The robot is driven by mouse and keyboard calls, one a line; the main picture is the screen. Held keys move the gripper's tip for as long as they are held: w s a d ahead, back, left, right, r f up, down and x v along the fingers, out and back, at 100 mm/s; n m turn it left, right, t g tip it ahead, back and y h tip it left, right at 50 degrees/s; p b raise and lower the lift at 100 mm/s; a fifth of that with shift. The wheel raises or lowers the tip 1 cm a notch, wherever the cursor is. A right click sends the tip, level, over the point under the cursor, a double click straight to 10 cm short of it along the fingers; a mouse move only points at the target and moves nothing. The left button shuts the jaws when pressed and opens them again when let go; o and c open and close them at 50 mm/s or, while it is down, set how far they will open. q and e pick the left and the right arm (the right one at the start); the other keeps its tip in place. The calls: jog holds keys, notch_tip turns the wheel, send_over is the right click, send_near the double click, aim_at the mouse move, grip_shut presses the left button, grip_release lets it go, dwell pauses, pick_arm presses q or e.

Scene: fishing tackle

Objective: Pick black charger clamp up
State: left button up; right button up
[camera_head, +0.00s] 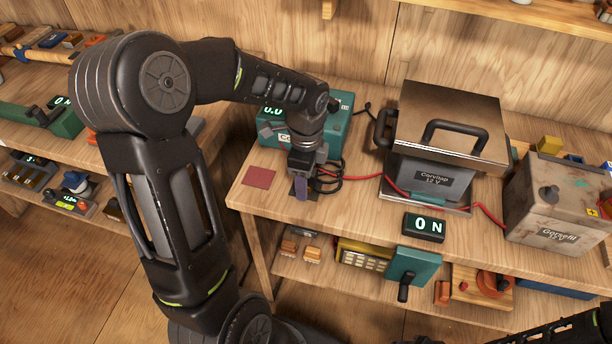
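My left arm reaches over the table, and its gripper (301,187) points down at the front of the teal charger (341,128). A small purple-grey piece shows at its tip; I cannot tell whether this is a finger or something held. Black cable (331,183) lies in loops just right of the gripper. The black charger clamp cannot be made out clearly; it may be hidden at or behind the gripper. The charger is partly covered by my arm, and its green display is partly visible. My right gripper is not in view; only part of my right arm shows at bottom right.
A dark red square pad (258,178) lies left of the gripper. A lidded 12 V battery box (450,130) stands to the right, with a red cable (488,214) beside it. An "ON" display (424,227) sits at the front edge. A beige battery (555,205) stands farther right.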

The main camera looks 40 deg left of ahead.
pick_arm(q)
jog(key=shift+c, duration=0.4)
grip_shut()
dwell(0.5)
